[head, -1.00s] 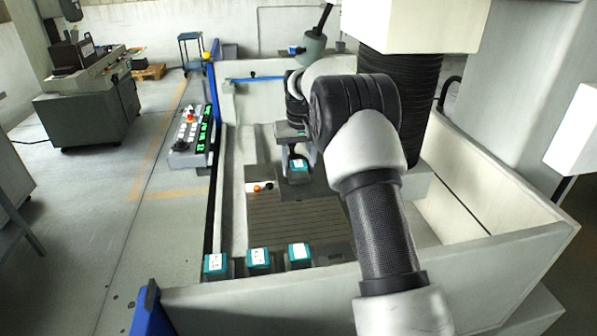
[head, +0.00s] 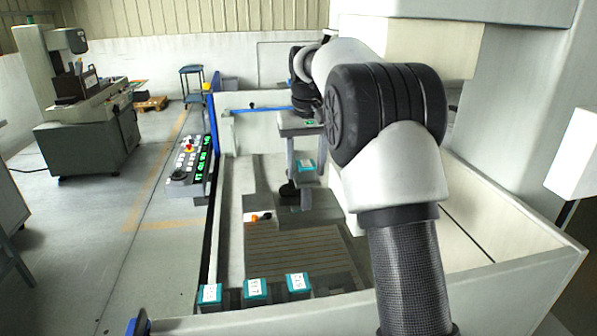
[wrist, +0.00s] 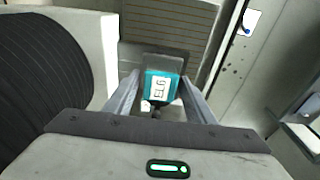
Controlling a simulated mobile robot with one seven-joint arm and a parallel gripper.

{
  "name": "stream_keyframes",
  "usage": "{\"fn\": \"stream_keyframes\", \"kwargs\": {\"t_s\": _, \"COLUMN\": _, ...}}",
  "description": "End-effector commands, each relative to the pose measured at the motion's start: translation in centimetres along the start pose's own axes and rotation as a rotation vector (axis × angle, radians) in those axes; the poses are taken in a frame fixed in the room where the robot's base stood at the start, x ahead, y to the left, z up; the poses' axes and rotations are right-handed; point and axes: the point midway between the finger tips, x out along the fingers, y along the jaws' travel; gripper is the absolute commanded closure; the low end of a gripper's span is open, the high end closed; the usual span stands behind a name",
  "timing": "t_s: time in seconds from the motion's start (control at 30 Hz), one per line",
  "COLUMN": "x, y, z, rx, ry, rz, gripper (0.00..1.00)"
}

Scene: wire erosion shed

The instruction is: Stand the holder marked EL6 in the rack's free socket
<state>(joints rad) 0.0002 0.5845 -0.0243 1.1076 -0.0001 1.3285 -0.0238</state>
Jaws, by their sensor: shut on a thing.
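The holder marked EL6 (wrist: 160,87) is teal with a white label, which faces the wrist camera. My gripper (wrist: 161,80) is shut on it, one finger on each side. In the head view the holder (head: 306,166) is held above the far part of the machine's work area, clear of the front rack. The rack (head: 330,290) lies along the near tank wall. It bears a left holder (head: 209,294), a middle holder (head: 255,289) and a right holder (head: 297,283), all teal-topped; their marks are too small to read surely.
A slatted work table (head: 300,250) lies between my gripper and the rack, with a small orange-and-black item (head: 258,217) at its left corner. The near tank wall (head: 480,295) encloses the front right. A control panel (head: 190,165) stands outside on the left.

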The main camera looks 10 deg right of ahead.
Motion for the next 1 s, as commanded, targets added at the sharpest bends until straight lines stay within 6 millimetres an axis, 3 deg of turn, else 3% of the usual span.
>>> {"fn": "stream_keyframes", "kwargs": {"t_s": 0.3, "x": -2.0, "y": 1.6, "z": 10.8, "rx": 0.003, "ry": 0.006, "rz": 0.005, "gripper": 0.86}}
{"fn": "stream_keyframes", "kwargs": {"t_s": 0.5, "x": -1.6, "y": 2.1, "z": 18.2, "rx": 0.005, "ry": 0.005, "rz": -0.004, "gripper": 0.86}}
{"fn": "stream_keyframes", "kwargs": {"t_s": 0.6, "x": -1.1, "y": 2.2, "z": 21.0, "rx": 0.006, "ry": 0.004, "rz": -0.01, "gripper": 0.86}}
{"fn": "stream_keyframes", "kwargs": {"t_s": 0.8, "x": -0.6, "y": 2.3, "z": 23.5, "rx": 0.005, "ry": 0.003, "rz": -0.015, "gripper": 0.86}}
{"fn": "stream_keyframes", "kwargs": {"t_s": 1.0, "x": 0.3, "y": 2.3, "z": 23.8, "rx": 0.005, "ry": 0.002, "rz": -0.016, "gripper": 0.86}}
